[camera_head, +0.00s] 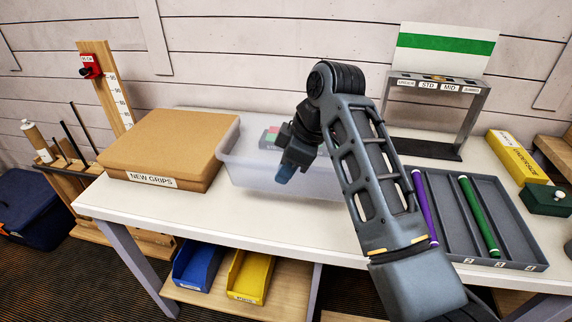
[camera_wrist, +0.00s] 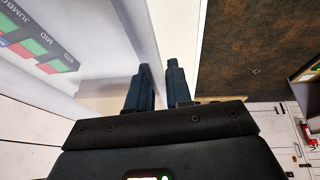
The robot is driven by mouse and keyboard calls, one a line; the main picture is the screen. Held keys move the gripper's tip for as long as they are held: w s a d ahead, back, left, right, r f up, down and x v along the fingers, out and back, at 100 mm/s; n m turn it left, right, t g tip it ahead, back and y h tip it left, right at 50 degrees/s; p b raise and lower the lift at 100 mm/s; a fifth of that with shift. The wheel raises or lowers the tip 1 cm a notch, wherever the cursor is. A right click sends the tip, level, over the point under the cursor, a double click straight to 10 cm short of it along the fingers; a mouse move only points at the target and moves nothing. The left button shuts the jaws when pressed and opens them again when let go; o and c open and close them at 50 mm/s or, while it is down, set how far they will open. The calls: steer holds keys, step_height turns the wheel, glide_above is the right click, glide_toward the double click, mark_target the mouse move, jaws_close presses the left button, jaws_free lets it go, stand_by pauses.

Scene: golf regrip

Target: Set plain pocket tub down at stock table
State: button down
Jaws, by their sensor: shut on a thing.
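The translucent, pale plain pocket tub (camera_head: 250,172) is at the middle of the white stock table (camera_head: 150,205), right of a cork-topped box. Whether its base touches the tabletop is hard to tell. My gripper (camera_head: 284,174) is at the tub's front side, shut on its wall, with my arm reaching in from the right. In the wrist view the two dark fingers of my gripper (camera_wrist: 159,70) sit at the wall of the tub (camera_wrist: 105,50). Green and red patches with labels including JUMBO, MID and STD show through the tub. My arm hides its right part.
The NEW GRIPS box (camera_head: 160,150) stands close left of the tub. A grey tray (camera_head: 475,264) with purple and green grips lies at the right. A grey labelled stand (camera_head: 430,152) is behind it. Clear tabletop runs along the front left.

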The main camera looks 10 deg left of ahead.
step_height(320, 180, down, 7)
steer(key=b, duration=0.2)
stand_by(0.4)
steer(key=shift+f+b, duration=0.3)
steer(key=shift+b, duration=0.05)
stand_by(0.5)
steer(key=c, duration=1)
jaws_free()
steer(key=shift+o, duration=0.2)
steer(key=shift+f, duration=0.1)
steer(key=v, duration=0.8)
steer(key=shift+b, duration=0.4)
steer(key=shift+s+f, duration=0.1)
steer(key=shift+s, duration=0.05)
